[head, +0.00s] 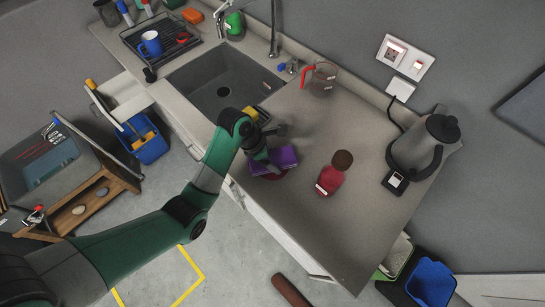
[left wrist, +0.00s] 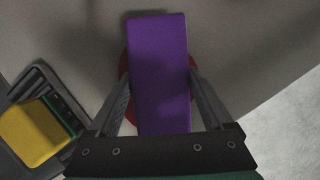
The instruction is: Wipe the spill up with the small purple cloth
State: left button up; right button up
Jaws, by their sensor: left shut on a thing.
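The small purple cloth (head: 286,157) is at the counter's front edge, right of the sink. My left gripper (head: 264,158) is shut on it. In the left wrist view the cloth (left wrist: 160,62) lies lengthwise between the two fingers of my left gripper (left wrist: 161,88). The red spill (head: 272,173) shows as a thin rim below the cloth in the head view. In the left wrist view the spill (left wrist: 125,62) shows on both sides of the cloth, which hides its middle. I cannot tell whether the cloth touches the counter. My right gripper is not in view.
A red bottle with a brown cap (head: 331,177) stands right of the cloth. A kettle (head: 425,145) and a glass jug with a red handle (head: 322,77) stand farther off. The sink (head: 220,85) is behind left, with a yellow sponge (left wrist: 32,137) near it. The counter's front edge is close.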

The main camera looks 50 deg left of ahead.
pick_arm(q)
jog(key=shift+f+b, duration=0.5)
jog(key=shift+f, duration=0.05)
dwell(1.3)
jog(key=shift+a+p, duration=0.3)
jog(key=shift+a, duration=0.7)
jog(key=shift+d, duration=1)
dwell(0.4)
jog(key=shift+a, duration=1)
dwell(2.8)
